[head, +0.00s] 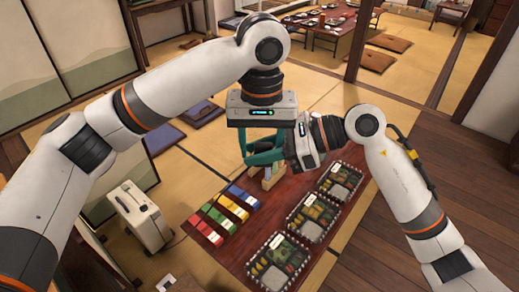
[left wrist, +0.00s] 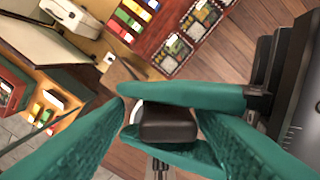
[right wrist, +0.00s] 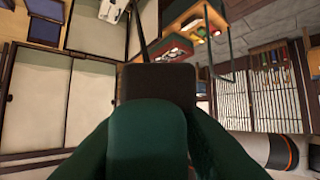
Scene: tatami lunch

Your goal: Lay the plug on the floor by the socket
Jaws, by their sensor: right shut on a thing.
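A dark brown block, which looks like the plug (left wrist: 167,124), is gripped between the green fingers of my right gripper (head: 270,156). It also shows in the right wrist view (right wrist: 158,82), with a thin dark strip above it. My left gripper (head: 260,157) is open, its two fingers apart on either side of the block in the left wrist view. I cannot tell whether they touch it. Both grippers meet above the far end of the low table. In the head view the fingers hide the plug. I cannot make out the socket.
The low red-brown table (head: 215,262) carries several lunch boxes (head: 311,231) and a row of coloured packs (head: 222,217). A pale case (head: 141,216) stands on the tatami to its left. Wooden floor (head: 375,262) is clear at the right. Another low table (head: 318,33) stands at the back.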

